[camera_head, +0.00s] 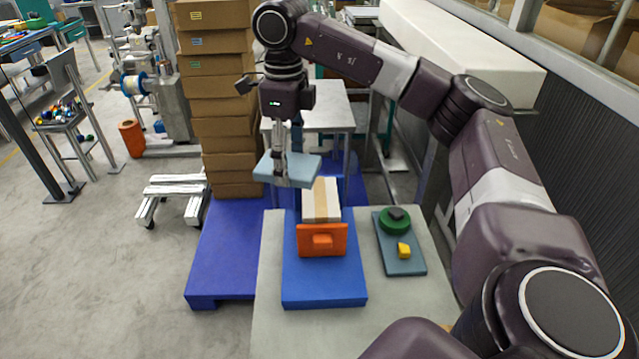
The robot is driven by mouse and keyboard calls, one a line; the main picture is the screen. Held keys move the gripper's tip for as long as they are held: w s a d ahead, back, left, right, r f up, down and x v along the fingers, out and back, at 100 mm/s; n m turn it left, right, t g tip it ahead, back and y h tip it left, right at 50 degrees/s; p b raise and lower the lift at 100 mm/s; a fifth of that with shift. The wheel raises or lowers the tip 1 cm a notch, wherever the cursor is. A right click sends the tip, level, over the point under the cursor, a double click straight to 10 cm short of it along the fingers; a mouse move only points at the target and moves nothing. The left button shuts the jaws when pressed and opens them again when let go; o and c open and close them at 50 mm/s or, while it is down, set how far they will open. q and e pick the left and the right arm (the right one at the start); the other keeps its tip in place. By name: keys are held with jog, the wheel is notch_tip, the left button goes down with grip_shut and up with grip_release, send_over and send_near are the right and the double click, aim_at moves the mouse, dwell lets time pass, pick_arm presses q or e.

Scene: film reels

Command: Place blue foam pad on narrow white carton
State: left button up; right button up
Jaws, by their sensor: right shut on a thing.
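My right gripper (281,152) reaches in from the right and is shut on the light blue foam pad (290,171). It holds the pad roughly level, up in the air. In the picture the pad is above and a little left of the narrow white carton (320,198), a pale box with a tan strip along its top. The pad appears apart from the carton, though the exact height gap is hard to tell. The carton is at the far part of a blue board (325,292). My left gripper is out of view.
An orange block with a knob (322,240) stands in front of the carton. Stacked brown cartons (222,127) rise at the left, near the gripper.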

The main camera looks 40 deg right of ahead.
jog(key=w+d+r+m, duration=0.1)
jog(key=d+r+m, duration=0.45)
jog(key=m, duration=0.35)
jog(key=m+b, duration=0.4)
jog(key=m, duration=0.2)
send_over(320, 197)
notch_tip(320, 197, down, 13)
jog(key=shift+s+f, duration=0.1)
notch_tip(320, 197, down, 5)
jog(key=shift+r, duration=0.2)
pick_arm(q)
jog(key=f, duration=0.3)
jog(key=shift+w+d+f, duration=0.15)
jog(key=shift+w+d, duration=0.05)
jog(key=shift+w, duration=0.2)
pick_arm(e)
jog(key=shift+f, duration=0.35)
jog(key=shift+f, duration=0.1)
jog(key=o, duration=0.9)
